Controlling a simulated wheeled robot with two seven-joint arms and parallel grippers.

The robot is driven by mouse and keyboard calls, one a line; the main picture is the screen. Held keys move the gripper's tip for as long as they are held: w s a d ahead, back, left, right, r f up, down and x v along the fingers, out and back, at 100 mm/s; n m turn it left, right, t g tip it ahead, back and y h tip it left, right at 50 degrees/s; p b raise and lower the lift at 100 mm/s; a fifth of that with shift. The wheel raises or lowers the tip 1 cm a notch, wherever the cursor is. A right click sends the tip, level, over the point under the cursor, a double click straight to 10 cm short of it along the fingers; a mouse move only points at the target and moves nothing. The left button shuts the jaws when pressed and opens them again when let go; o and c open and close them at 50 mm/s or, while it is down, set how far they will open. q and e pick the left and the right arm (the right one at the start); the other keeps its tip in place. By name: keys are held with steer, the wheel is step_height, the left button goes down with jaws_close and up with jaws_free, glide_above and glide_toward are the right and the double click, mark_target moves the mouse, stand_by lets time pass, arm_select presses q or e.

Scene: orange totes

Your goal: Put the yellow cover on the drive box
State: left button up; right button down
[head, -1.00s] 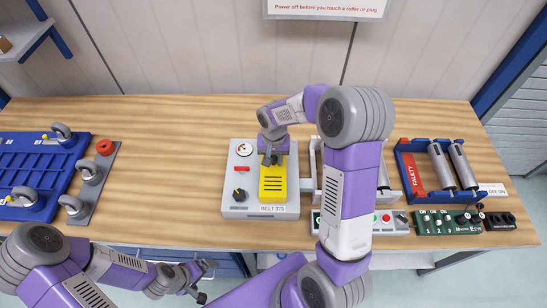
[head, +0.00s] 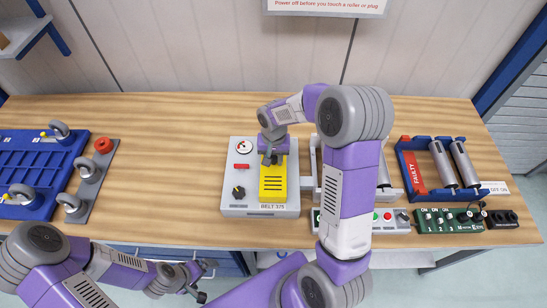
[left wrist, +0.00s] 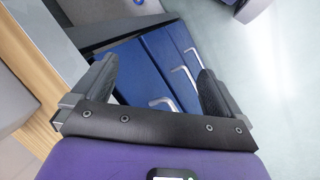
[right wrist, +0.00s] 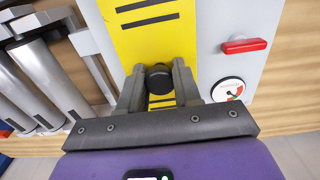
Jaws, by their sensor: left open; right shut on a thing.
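The yellow cover (head: 272,186) lies on the right part of the grey drive box (head: 230,205), which is marked BELT 375. It has black slots and a black knob (right wrist: 160,80). My right gripper (head: 271,160) points down over the cover's far end and is shut on that knob, as the right wrist view shows. The cover's far end is partly hidden by the gripper. My left gripper (head: 205,278) is open and empty, low in front of the table; the left wrist view shows its spread fingers (left wrist: 155,85) above blue drawers.
The drive box has a gauge (head: 244,147), a red handle (head: 242,167) and a black knob (head: 239,192). A blue tray (head: 35,180) with casters stands left, a blue roller rack (head: 440,193) right. Bare table lies left of the box.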

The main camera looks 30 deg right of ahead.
steer(key=shift+f, duration=0.15)
steer(key=c, duration=0.7)
jaws_free()
step_height(320, 180, up, 8)
steer(key=shift+f, duration=0.2)
